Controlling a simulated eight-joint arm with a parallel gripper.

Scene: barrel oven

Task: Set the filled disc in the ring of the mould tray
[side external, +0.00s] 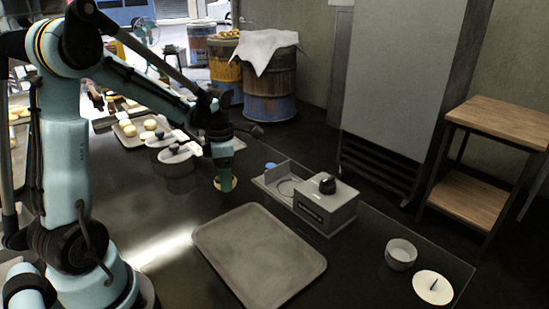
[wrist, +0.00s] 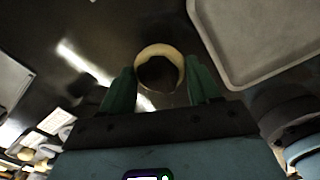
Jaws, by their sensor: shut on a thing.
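My gripper (side external: 222,172) points down over the dark table, left of the small press. Its green fingers are shut on the filled disc (side external: 228,184), a pale round dough piece. In the wrist view the filled disc (wrist: 144,54) shows as a pale rim around a dark filling, between the fingers (wrist: 160,82). The mould tray (side external: 266,184) is the low grey plate at the left of the press, with a ring (side external: 288,187) on it. My gripper is apart from the ring, to its left. Whether the disc touches the table is hard to tell.
The grey press box (side external: 328,212) with a black knob adjoins the mould tray. A large empty grey tray (side external: 258,208) lies in front. A bowl (side external: 401,254) and a white disc (side external: 433,287) are at right. Round containers (side external: 175,163) stand behind my gripper.

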